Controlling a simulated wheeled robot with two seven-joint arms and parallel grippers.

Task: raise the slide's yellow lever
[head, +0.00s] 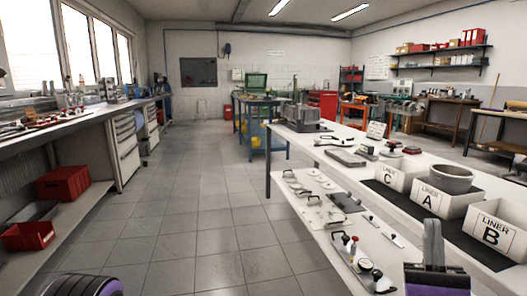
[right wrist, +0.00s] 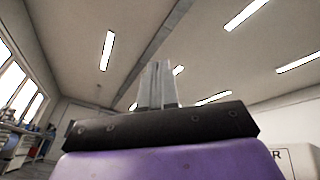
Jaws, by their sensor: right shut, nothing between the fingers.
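I cannot make out a yellow lever or a slide for certain in either view. My right gripper (head: 432,226) stands at the lower right of the head view, fingers pointing up, in front of the liner boxes. Its fingers are together and empty. In the right wrist view the shut fingers (right wrist: 157,68) point at the ceiling with nothing between them. My left gripper's fingers are not in view; only a purple and black part of my own shows at the bottom left.
The long white table (head: 345,178) holds a grey metal fixture (head: 302,115) at its far end. Boxes marked LINER C (head: 388,178), A (head: 428,198) and B (head: 492,235) stand on it, with a grey ring (head: 443,178). A lower shelf (head: 300,208) carries small tools. The tiled floor (head: 205,195) is clear.

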